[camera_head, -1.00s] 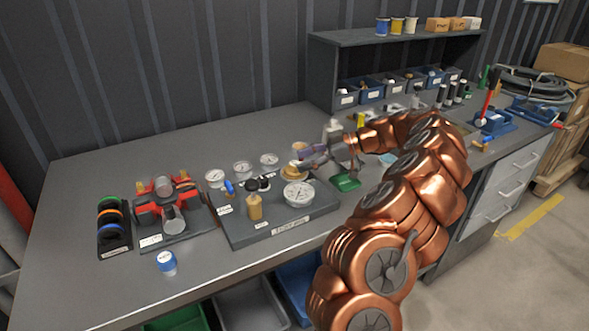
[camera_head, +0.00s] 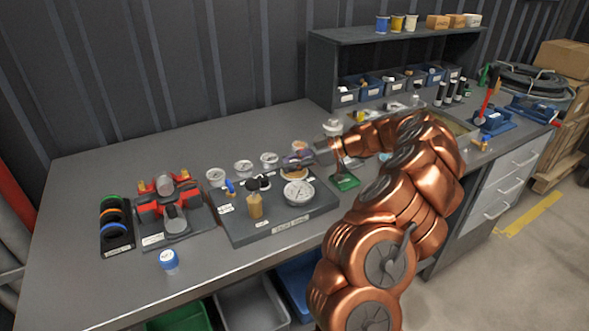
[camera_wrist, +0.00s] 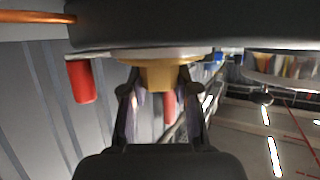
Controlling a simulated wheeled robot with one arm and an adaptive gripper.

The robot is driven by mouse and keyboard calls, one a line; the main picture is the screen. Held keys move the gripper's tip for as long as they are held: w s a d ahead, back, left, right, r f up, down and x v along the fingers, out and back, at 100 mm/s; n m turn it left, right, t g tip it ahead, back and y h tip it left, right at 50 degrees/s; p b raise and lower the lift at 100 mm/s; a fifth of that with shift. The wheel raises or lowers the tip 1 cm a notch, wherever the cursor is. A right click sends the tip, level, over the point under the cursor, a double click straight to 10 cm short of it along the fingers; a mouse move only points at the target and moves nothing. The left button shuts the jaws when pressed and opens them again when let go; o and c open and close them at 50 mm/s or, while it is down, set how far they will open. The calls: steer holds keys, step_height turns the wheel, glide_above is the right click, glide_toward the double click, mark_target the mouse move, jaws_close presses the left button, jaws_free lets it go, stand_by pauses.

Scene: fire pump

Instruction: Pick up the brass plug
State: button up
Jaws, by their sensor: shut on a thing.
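The brass plug (camera_wrist: 158,74) shows in the wrist view as a hexagonal brass head next to a wide pale round flange. In the head view, the plug (camera_head: 291,174) is a tan round piece on the dark gauge board (camera_head: 228,235), among the white dials. My gripper (camera_wrist: 160,97) is shut on the hexagonal head, with one finger on each side. In the head view my gripper (camera_head: 298,160) is over the plug and partly hides it. I cannot tell whether the plug is clear of the board.
Several white gauges surround the plug, one large gauge (camera_head: 298,193) close in front. A tan bottle-shaped part (camera_head: 255,206) stands to the left.

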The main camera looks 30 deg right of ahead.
jaws_close()
steer(key=shift+r, duration=0.15)
steer(key=shift+r+b, duration=0.45)
steer(key=shift+r, duration=0.5)
steer(key=shift+s+r, duration=0.1)
steer(key=shift+r, duration=0.6)
steer(key=s+a+b, duration=0.1)
steer(key=s+a, duration=0.2)
steer(key=s, duration=0.1)
steer(key=s+a+r+b, duration=0.1)
steer(key=s+a, duration=0.2)
steer(key=s, duration=0.1)
steer(key=s+a+b, duration=0.2)
steer(key=s+a, duration=0.1)
steer(key=s, duration=0.2)
steer(key=shift+r, duration=0.2)
steer(key=shift+r, duration=0.1)
